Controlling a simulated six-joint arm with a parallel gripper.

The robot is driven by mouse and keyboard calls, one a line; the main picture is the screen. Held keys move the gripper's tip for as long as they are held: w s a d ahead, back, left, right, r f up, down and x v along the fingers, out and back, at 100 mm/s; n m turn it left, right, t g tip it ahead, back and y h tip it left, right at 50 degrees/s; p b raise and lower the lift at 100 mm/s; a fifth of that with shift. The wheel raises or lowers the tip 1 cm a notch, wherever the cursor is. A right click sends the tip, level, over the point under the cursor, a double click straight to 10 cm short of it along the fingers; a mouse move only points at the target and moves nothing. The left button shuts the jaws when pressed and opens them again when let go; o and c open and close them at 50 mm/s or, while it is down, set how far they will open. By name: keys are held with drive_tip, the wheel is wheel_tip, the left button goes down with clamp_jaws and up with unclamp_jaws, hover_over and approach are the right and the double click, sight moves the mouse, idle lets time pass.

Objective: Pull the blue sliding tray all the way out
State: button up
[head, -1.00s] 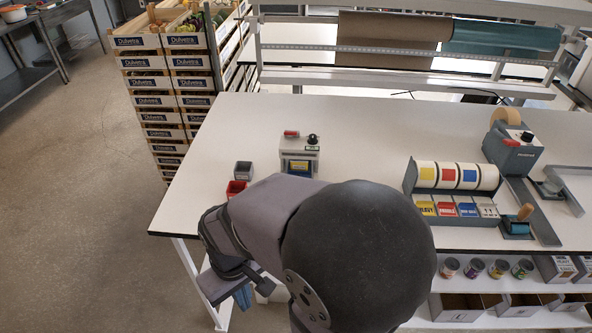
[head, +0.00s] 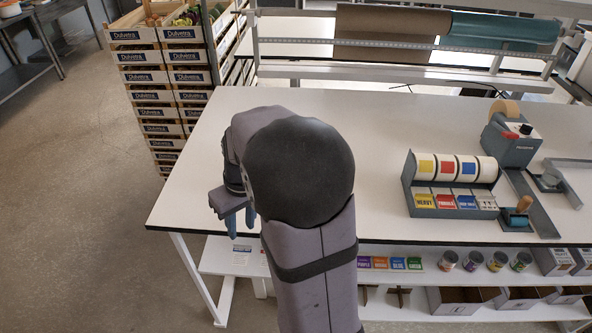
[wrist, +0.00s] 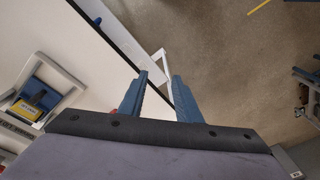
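A small grey-white device stands on the white table in the wrist view, with a blue part (wrist: 45,94) and a yellow label. This blue part may be the sliding tray, but I cannot tell for sure or see how far out it is. In the head view my arm hides this device. My gripper (wrist: 160,78) has two blue fingers, apart with nothing between them, and points over the table's dark edge. In the head view the fingers (head: 240,223) show at the table's front left edge, below my dark wrist.
A small blue thing (wrist: 97,21) sits by the table edge in the wrist view. A red piece (wrist: 114,112) shows beside a finger. On the right stand a label-roll dispenser (head: 408,199) and a tape machine (head: 511,140). Stacked crates (head: 165,95) stand left behind the table.

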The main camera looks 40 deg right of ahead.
drive_tip(key=w+d+r+t+b, duration=0.15)
drive_tip(key=w+d, duration=0.25)
drive_tip(key=d, duration=0.9)
drive_tip(key=w+d+t, duration=0.2)
drive_tip(key=w+d, duration=0.1)
drive_tip(key=d, duration=1.1)
drive_tip(key=shift+g+h, duration=0.25)
drive_tip(key=shift+h, duration=0.15)
drive_tip(key=shift+a+p+x, duration=0.15)
drive_tip(key=shift+p+x, duration=0.8)
drive_tip(key=shift+x, duration=0.95)
drive_tip(key=shift+a+p+x, duration=0.15)
drive_tip(key=shift+p+x, duration=0.8)
drive_tip(key=shift+x, duration=1)
drive_tip(key=shift+w, duration=0.1)
clamp_jaws()
